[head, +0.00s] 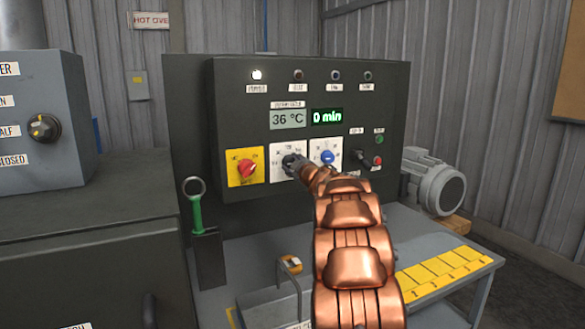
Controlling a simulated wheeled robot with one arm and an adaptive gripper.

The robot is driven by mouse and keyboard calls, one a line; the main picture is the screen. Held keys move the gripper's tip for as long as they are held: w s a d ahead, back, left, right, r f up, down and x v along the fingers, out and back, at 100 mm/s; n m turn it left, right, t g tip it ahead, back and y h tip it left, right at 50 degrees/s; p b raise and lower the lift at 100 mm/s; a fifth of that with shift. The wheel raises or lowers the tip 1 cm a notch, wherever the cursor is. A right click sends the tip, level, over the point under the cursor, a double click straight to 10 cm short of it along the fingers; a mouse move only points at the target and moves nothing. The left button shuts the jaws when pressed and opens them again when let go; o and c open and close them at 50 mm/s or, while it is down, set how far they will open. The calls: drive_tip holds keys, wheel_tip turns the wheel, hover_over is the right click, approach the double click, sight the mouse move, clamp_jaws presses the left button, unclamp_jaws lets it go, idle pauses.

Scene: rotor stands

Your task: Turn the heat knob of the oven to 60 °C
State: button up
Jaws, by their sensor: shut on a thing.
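The oven's dark control panel (230,100) stands straight ahead in the head view. The heat knob (291,161) is black on a white plate in the middle of the lower row. My gripper (301,163) is at this knob, shut on it, and hides part of the knob and its scale. I cannot read the knob's pointer. The grey display (288,119) above it reads 36 °C. The green display (327,116) beside that reads 0 min.
A red knob (246,169) on a yellow plate is close on the left. A blue knob (328,157) on a white plate is close on the right. A green-handled tool (196,212) stands upright at the panel's left. A grey motor (437,185) is at the right.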

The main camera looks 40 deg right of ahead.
drive_tip(key=shift+n, duration=0.3)
drive_tip(key=o, duration=1.1)
drive_tip(key=shift+o, duration=0.2)
drive_tip(key=shift+s, duration=0.1)
drive_tip(key=v, duration=1.1)
drive_tip(key=shift+s+a, duration=0.25)
drive_tip(key=shift+s, duration=0.1)
